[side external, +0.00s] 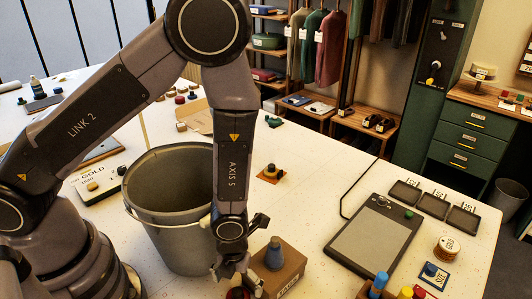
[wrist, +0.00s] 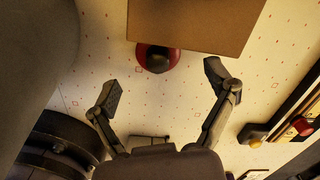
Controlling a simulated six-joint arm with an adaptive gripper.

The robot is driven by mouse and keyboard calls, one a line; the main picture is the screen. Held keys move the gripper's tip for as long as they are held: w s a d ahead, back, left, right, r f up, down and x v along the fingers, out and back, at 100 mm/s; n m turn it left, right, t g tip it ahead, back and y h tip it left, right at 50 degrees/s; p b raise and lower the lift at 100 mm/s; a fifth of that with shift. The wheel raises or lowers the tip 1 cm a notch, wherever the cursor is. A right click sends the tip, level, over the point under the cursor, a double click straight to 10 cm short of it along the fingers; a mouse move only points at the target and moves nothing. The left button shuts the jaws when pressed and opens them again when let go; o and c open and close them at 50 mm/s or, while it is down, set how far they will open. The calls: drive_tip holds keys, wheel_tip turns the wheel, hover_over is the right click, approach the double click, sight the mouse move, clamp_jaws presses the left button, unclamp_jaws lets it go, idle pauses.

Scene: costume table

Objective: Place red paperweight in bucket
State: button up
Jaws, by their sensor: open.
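The red paperweight (wrist: 143,56), a red disc with a dark knob, lies on the table beside a cardboard box in the wrist view. In the side view only part of the red paperweight (side external: 238,293) shows at the bottom edge, below my gripper (side external: 238,277). In the wrist view my gripper (wrist: 164,84) is open and empty, its fingers spread to either side of the paperweight's line and apart from it. The grey bucket (side external: 168,226) stands upright on the table, left of my gripper and partly behind my arm. Its inside bottom is hidden.
A dark tablet-like board (side external: 374,236), small trays and coloured pegs (side external: 377,284) lie further right. Table between box and board is mostly clear.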

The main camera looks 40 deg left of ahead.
sight(237, 291)
wheel_tip(237, 291, down, 4)
drive_tip(key=shift+a+r, duration=0.1)
drive_tip(key=shift+r, duration=0.1)
drive_tip(key=c, duration=1.5)
